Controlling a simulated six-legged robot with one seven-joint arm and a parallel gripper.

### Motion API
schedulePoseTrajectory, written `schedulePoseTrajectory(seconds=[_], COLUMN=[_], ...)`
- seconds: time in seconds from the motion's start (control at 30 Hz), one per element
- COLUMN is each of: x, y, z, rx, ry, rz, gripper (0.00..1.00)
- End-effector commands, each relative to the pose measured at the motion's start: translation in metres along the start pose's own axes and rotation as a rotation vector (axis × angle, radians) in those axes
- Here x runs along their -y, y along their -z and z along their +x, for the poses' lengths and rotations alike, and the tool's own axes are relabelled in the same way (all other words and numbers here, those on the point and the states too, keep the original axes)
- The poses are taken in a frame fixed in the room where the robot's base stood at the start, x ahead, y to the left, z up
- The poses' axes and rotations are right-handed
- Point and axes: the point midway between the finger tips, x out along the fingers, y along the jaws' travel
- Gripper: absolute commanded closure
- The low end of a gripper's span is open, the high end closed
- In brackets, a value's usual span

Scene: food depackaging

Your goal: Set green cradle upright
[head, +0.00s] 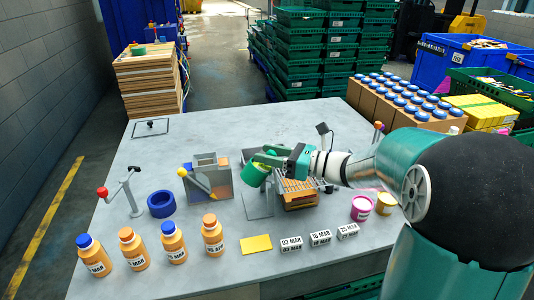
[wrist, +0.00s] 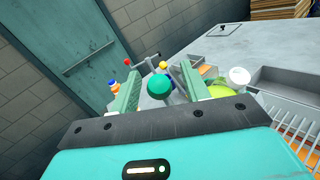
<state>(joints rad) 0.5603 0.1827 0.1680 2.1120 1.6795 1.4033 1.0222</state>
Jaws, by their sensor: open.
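A bright green, rounded, cup-like piece (head: 253,175), which I take to be the green cradle, appears tilted at the tips of my gripper (head: 268,158) in the head view. The fingers partly cover it. In the wrist view my gripper (wrist: 158,88) is open, and a lime-green piece (wrist: 222,91) shows beside the right finger, partly hidden by it. A dark green ball (wrist: 159,87) shows between the fingers. I cannot tell whether the fingers touch the cradle.
A blue ring (head: 161,204) and a grey box with a yellow-handled tool (head: 207,180) stand to the left. Several orange bottles (head: 173,241) line the front left. Date blocks (head: 320,238) and a yellow pad (head: 256,243) lie in front.

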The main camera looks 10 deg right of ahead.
Motion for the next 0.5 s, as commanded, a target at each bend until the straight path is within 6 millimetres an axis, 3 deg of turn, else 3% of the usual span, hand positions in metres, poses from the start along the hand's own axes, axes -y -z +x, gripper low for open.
schedulePoseTrajectory(seconds=[0.37,0.5], x=[0.0010,0.0010], y=[0.0002,0.0001], z=[0.0089,0.0087], rx=[0.000,0.000], ry=[-0.001,-0.001], rz=[0.001,0.001], gripper=[0.54,0.81])
